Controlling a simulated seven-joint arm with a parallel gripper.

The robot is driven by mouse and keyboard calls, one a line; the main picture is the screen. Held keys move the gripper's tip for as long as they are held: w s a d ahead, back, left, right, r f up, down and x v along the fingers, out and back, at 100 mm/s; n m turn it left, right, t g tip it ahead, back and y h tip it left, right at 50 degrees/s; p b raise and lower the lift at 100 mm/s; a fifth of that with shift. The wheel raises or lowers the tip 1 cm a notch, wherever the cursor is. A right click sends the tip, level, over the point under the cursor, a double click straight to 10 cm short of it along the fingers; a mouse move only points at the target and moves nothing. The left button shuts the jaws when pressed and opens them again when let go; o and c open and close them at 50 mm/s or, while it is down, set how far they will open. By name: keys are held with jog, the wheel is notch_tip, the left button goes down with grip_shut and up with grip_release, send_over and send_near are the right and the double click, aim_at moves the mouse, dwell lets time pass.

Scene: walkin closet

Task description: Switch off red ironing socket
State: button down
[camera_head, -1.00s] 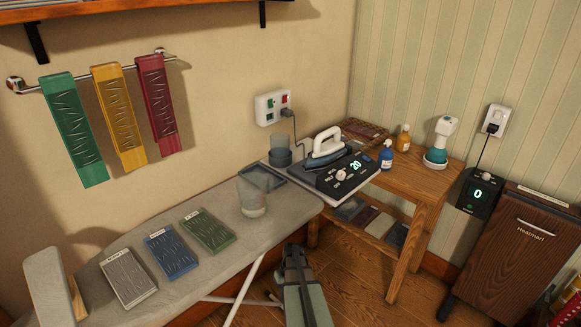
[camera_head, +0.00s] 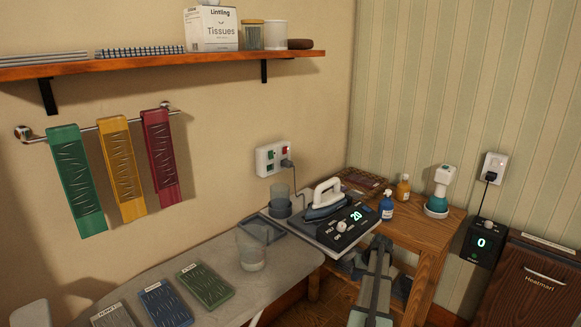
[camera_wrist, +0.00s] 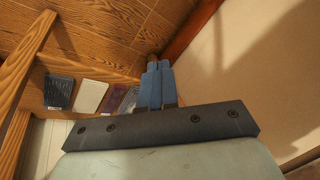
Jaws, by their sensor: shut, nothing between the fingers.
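A white double wall socket (camera_head: 265,160) is on the beige wall above the back end of the ironing board. It has a green switch (camera_head: 271,154) on its left half and a red switch (camera_head: 285,150) on its right half. A dark plug (camera_head: 287,164) with a cord sits below the red switch. My gripper (camera_head: 381,243) is shut and empty in front of the wooden table, lower right of the socket and apart from it. In the wrist view the blue fingers (camera_wrist: 157,82) are together, over the floor. The socket is not in the wrist view.
The iron (camera_head: 325,200) stands on a base with a lit "20" display (camera_head: 347,222), below and right of the socket. A wooden shelf (camera_head: 150,62) is above. Bottles and a steamer stand on the table (camera_head: 430,235).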

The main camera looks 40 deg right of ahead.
jog(key=s+d+r+m+t+h, duration=0.1)
jog(key=s+d+r+m+t, duration=0.1)
jog(key=d+r, duration=0.95)
jog(key=s+d+r+m+t+h, duration=0.2)
jog(key=d+r, duration=0.5)
jog(key=r, duration=1)
jog(key=w+a+r+m, duration=0.1)
jog(key=w+a+r, duration=0.3)
jog(key=w, duration=0.7)
jog(key=w+a+r+m+t+y, duration=0.1)
jog(key=w+a+r+m, duration=0.1)
jog(key=w+a+r, duration=0.3)
jog(key=w+a+r+m+y, duration=0.1)
jog(key=w+a+r, duration=0.4)
jog(key=w+r, duration=0.5)
jog(key=w+m, duration=0.1)
jog(key=w, duration=0.6)
jog(key=shift+a+r+t, duration=0.2)
jog(key=shift+r+t, duration=0.05)
jog(key=shift+t, duration=0.15)
jog(key=shift+w+f, duration=0.1)
jog(key=shift+w, duration=0.05)
send_near(285, 151)
notch_tip(285, 151, down, 4)
jog(key=w, duration=0.3)
jog(key=shift+w+d+r, duration=0.1)
jog(key=shift+w+r, duration=0.1)
jog(key=shift+w, duration=0.5)
